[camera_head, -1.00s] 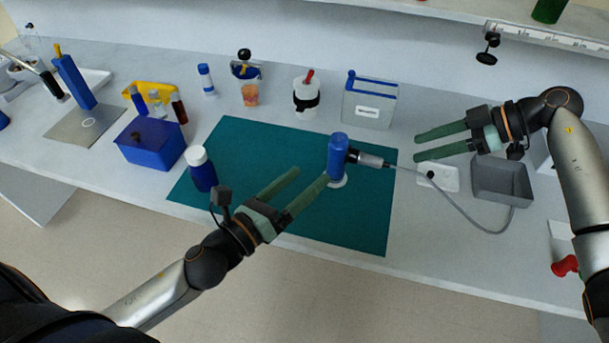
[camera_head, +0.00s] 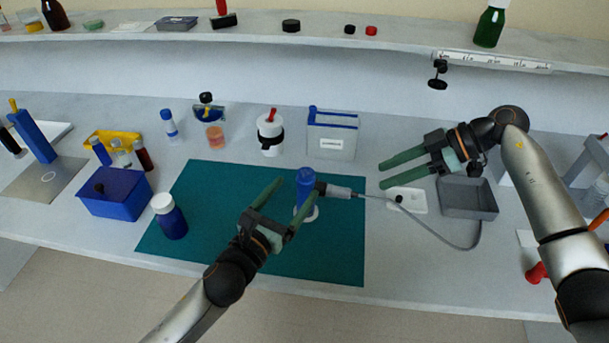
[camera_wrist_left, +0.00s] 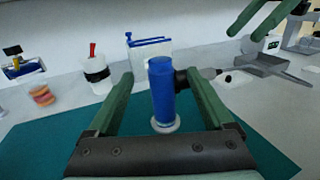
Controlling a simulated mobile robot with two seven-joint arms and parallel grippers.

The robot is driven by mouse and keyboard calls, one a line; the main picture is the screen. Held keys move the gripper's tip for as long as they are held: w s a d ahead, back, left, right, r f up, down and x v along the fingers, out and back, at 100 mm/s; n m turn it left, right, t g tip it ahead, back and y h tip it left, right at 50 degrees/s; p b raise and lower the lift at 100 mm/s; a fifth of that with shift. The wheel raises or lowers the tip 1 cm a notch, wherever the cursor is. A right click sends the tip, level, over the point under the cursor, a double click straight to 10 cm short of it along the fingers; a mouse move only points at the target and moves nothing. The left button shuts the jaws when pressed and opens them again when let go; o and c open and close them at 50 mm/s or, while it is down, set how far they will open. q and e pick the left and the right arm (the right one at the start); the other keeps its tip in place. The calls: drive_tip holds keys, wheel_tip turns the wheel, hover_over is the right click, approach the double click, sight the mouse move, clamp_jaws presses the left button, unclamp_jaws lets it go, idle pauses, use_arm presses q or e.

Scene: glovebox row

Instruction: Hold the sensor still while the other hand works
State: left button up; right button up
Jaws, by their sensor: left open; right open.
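The sensor is an upright blue cylinder (camera_head: 304,182) on a pale round base, standing on the teal mat (camera_head: 210,205). A grey connector (camera_head: 338,192) with a grey cable joins its right side. My left gripper (camera_head: 294,186) is open at the sensor. In the left wrist view the sensor (camera_wrist_left: 162,92) stands between the two spread fingers (camera_wrist_left: 160,76), with a gap on the left; contact on the right, by the connector, is unclear. My right gripper (camera_head: 381,176) is open and empty, right of the sensor and above the bench.
A white plate (camera_head: 407,201) and a grey tray (camera_head: 468,198) lie right of the mat, with the cable looping past. A blue bottle (camera_head: 170,218) stands at the mat's left edge. A blue-topped box (camera_head: 332,135) and white jar (camera_head: 270,134) stand behind.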

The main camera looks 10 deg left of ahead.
sight(302, 180)
use_arm(q)
drive_tip(key=x, duration=0.6)
drive_tip(key=shift+w, duration=0.2)
drive_tip(key=shift+f, duration=0.1)
clamp_jaws()
idle(0.4)
idle(0.9)
